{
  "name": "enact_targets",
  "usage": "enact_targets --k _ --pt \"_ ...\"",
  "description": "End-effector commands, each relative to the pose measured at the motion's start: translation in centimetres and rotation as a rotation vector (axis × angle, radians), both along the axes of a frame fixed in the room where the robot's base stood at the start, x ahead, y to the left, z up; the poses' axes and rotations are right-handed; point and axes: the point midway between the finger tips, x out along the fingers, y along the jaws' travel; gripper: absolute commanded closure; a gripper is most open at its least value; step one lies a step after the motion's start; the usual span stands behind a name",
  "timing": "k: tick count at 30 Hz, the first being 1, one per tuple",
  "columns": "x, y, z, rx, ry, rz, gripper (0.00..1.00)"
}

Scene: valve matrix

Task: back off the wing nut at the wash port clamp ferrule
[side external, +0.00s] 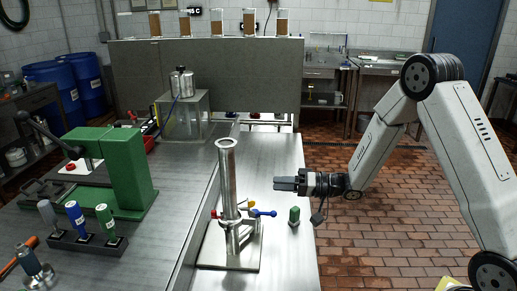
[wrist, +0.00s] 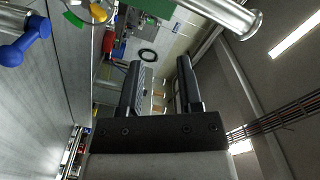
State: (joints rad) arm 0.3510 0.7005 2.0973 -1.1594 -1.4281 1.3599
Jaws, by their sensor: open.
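A vertical steel pipe (side external: 228,180) with a flanged top stands on a flat base plate (side external: 212,264). Low on it are red (side external: 214,213), yellow (side external: 251,203) and blue (side external: 264,213) fittings; I cannot tell which, if any, is the wing nut at the wash port. My gripper (side external: 276,184) points left, level, to the right of the pipe and above the blue fitting, apart from both. In the wrist view its two fingers (wrist: 160,66) are spread with nothing between them. There the blue fitting (wrist: 24,40) is at upper left and the flanged pipe end (wrist: 238,18) at top.
A green press (side external: 118,170), a rack of coloured-handled tools (side external: 86,242) and a clear box (side external: 186,118) are to the left. The bench front right of the base plate is clear.

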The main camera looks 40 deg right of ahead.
Motion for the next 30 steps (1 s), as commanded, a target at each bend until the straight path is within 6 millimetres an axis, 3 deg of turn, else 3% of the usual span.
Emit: enact_targets --k 5,18,30 --pt "0.3 0.0 1.6 -0.043 -0.007 -0.028 0.55" --pt "1.6 -0.8 1.7 -0.301 -0.004 -0.19 0.55" --pt "1.7 -1.9 1.8 -0.519 0.038 -0.304 0.55"
